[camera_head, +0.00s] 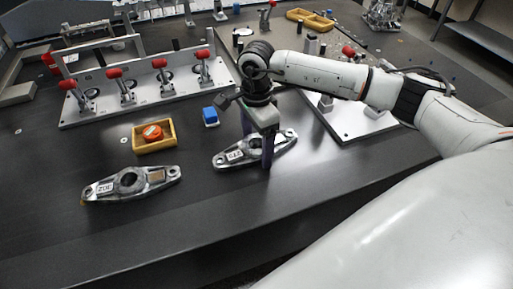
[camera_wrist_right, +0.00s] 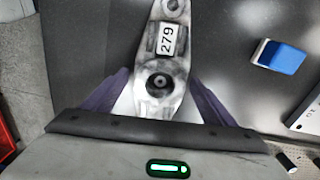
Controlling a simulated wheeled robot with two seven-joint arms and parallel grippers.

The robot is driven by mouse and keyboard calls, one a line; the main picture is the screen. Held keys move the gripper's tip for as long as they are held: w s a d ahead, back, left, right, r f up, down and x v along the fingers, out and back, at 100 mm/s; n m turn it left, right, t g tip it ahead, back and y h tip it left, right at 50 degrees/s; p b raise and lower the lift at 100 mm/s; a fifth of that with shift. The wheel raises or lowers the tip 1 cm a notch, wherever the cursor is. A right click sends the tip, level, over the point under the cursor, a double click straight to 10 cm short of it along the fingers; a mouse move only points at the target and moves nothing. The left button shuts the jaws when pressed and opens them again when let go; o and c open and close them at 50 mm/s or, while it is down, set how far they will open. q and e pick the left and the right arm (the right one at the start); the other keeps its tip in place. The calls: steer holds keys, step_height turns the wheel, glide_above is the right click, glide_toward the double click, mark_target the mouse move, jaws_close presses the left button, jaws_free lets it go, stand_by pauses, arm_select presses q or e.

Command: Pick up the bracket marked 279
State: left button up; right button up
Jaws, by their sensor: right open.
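The bracket marked 279 (camera_head: 228,157) is a grey metal casting with a round centre hole, lying flat on the dark table. In the right wrist view the same bracket (camera_wrist_right: 165,75) shows its white 279 label clearly. My right gripper (camera_head: 257,150) is open above the bracket's middle, pointing down. In the right wrist view its two purple fingers (camera_wrist_right: 160,103) stand on either side of the bracket near the centre hole; whether they touch it I cannot tell. A second, similar bracket (camera_head: 130,184) lies to the left with a label that seems to read 20E or 208. My left gripper is not in view.
A yellow tray (camera_head: 170,145) with an orange-red round item stands behind the left bracket. A blue block (camera_head: 210,116) lies behind the 279 bracket, and a fixture plate with red-handled clamps (camera_head: 147,96) stands further back. The table's front strip is clear.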

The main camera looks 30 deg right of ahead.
steer(key=c, duration=1.6)
steer(key=shift+w, duration=0.1)
steer(key=shift+r, duration=0.15)
